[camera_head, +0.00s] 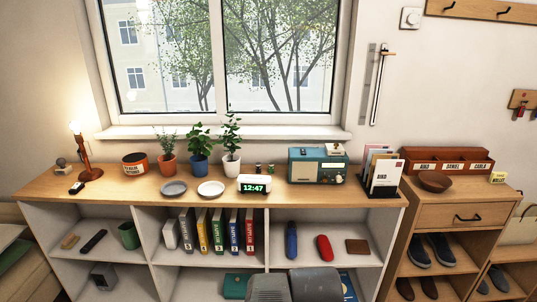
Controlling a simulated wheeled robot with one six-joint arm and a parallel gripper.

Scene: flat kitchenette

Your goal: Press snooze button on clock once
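The clock (253,188) is a small white box with a dark face and green digits reading 12:47. It stands upright near the front edge of the wooden shelf top, right of a pale plate. Its snooze button is too small to make out. My gripper does not show in this view.
The shelf top (330,198) also bears a pale plate (211,188), a grey plate (174,188), potted plants (231,158) behind, and a teal radio (318,167) to the right. A lit lamp (84,155) stands at the left. Bare wood lies between clock and radio.

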